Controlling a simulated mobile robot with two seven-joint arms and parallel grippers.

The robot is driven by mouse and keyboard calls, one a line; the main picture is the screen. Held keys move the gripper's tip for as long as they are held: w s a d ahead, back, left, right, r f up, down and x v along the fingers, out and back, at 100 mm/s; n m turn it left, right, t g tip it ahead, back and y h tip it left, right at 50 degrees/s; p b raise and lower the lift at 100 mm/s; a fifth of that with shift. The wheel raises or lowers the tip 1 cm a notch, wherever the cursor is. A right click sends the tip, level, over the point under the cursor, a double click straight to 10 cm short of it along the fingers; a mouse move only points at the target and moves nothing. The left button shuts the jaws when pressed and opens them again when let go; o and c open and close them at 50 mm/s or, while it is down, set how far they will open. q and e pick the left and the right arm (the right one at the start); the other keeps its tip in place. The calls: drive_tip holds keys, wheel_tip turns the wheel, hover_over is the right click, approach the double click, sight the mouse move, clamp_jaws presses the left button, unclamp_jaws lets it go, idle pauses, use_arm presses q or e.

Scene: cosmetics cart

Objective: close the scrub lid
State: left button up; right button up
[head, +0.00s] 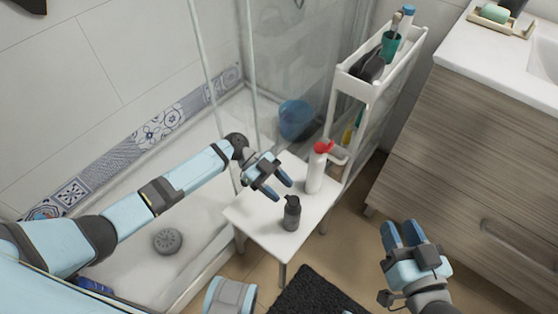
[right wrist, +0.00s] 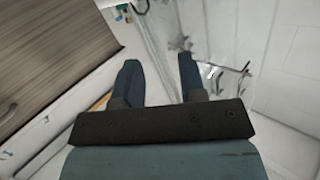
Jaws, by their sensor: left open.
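A white bottle (head: 315,175) with a red top (head: 324,147) stands upright on a small white table (head: 262,213) in the head view. A dark pump bottle (head: 292,213) stands in front of it. No label is readable, so I cannot tell surely which is the scrub; the red top looks uneven, perhaps a raised lid. My left gripper (head: 281,189) is open and empty, above the table, left of the white bottle. My right gripper (head: 401,229) is open and empty, right of the table; its spread fingers also show in the right wrist view (right wrist: 158,68).
A narrow white cart (head: 352,85) with a green cup (head: 390,45) and dark items stands behind the table. A wooden cabinet (head: 470,140) is at right. A glass shower screen and blue bucket (head: 295,118) lie behind. A dark mat (head: 305,292) is on the floor.

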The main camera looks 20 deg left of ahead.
use_arm(q)
wheel_tip(320, 180, up, 18)
drive_tip(key=p, duration=0.3)
drive_tip(key=shift+r, duration=0.2)
use_arm(e)
drive_tip(key=s+d+f+g+h, duration=0.2)
drive_tip(key=d+f+g, duration=0.1)
drive_tip(key=f, duration=0.3)
drive_tip(key=shift+s+f, duration=0.2)
drive_tip(key=shift+d, duration=0.1)
